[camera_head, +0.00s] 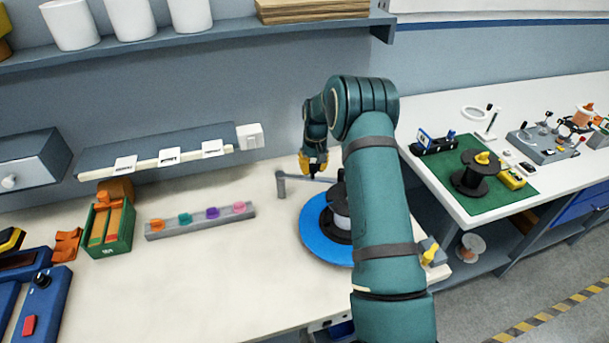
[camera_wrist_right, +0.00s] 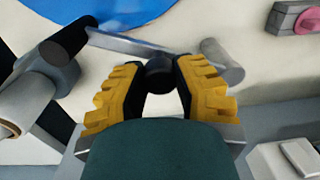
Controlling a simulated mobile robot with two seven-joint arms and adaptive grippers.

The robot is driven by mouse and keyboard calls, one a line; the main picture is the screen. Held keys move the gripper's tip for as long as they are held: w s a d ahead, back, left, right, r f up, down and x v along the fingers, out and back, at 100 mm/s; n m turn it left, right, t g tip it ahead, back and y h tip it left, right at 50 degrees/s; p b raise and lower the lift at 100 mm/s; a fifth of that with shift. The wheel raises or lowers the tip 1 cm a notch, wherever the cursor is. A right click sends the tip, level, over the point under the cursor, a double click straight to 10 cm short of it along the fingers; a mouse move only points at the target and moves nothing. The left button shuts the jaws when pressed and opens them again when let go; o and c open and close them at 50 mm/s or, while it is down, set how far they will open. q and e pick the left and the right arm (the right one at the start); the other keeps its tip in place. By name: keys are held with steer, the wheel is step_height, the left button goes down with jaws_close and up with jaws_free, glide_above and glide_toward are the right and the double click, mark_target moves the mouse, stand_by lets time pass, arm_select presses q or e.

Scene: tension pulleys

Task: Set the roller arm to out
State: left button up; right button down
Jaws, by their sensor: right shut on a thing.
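The roller arm (camera_head: 322,180) is a thin grey bar on a short grey post (camera_head: 281,186). It points right from the post, toward the blue disc (camera_head: 311,232) with the black spool (camera_head: 341,212). In the right wrist view the bar (camera_wrist_right: 135,45) runs from the post (camera_wrist_right: 222,63) at right to a black roller end at upper left. My right gripper (camera_head: 313,170) has its yellow fingers (camera_wrist_right: 158,80) on either side of a dark knob (camera_wrist_right: 160,66) beneath the bar in that picture, closed on it. My arm hides part of the disc and spool. My left gripper is not in view.
A grey strip with coloured pegs (camera_head: 201,220) and a green box (camera_head: 108,228) stand to the left. A low shelf (camera_head: 160,153) and a white switch box (camera_head: 250,136) are behind. A second bench with a green mat (camera_head: 465,197) is at right. The bench front left of the disc is clear.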

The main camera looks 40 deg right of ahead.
steer(key=shift+w+d+f+n+b, duration=0.1)
steer(key=shift+w+d+n, duration=0.3)
steer(key=shift+w+n, duration=0.35)
steer(key=shift+w+d+r+n+b, duration=0.1)
steer(key=shift+w+d+n, duration=0.4)
steer(key=shift+n, duration=0.4)
steer(key=shift+w+d+f+n+b, duration=0.1)
steer(key=shift+w+d+n, duration=0.25)
steer(key=shift+w+n, duration=0.4)
steer(key=shift+s, duration=0.1)
steer(key=c, duration=0.6)
jaws_free()
steer(key=shift+c, duration=0.2)
step_height(320, 180, up, 12)
steer(key=shift+d, duration=0.25)
